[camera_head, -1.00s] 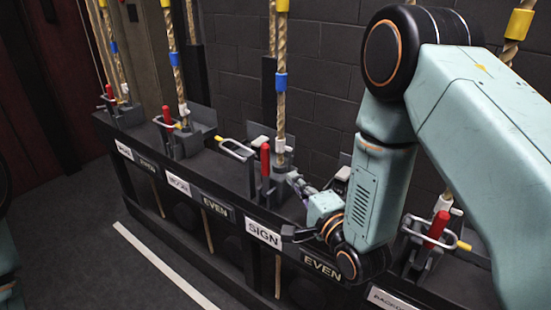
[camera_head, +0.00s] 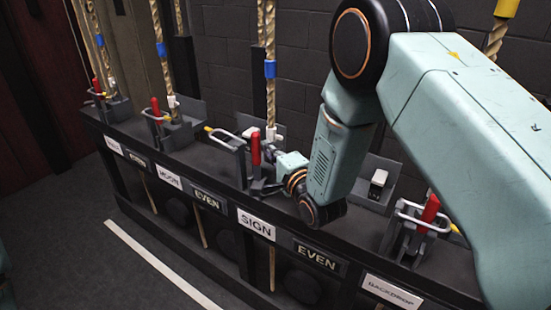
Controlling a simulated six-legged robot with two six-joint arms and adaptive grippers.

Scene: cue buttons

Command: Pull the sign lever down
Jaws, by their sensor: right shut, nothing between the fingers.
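The sign lever (camera_head: 255,149) is a red handle standing upright on the rail, above the white "SIGN" plate (camera_head: 256,224). A rope with a blue band (camera_head: 270,69) rises just behind it. A silver loop with a yellow tip (camera_head: 226,138) extends to its left. My right gripper (camera_head: 273,151) comes in from the right and is shut and empty. Its tips are close beside the handle's right side; I cannot tell whether they touch it. My left gripper is out of view.
Similar red levers stand along the black rail, left above "MOON" (camera_head: 156,109) and right above "BACKDROP" (camera_head: 430,212). A dark "EVEN" plate (camera_head: 319,256) is right of the sign plate. A dark brick wall (camera_head: 228,85) stands behind. The floor in front is clear.

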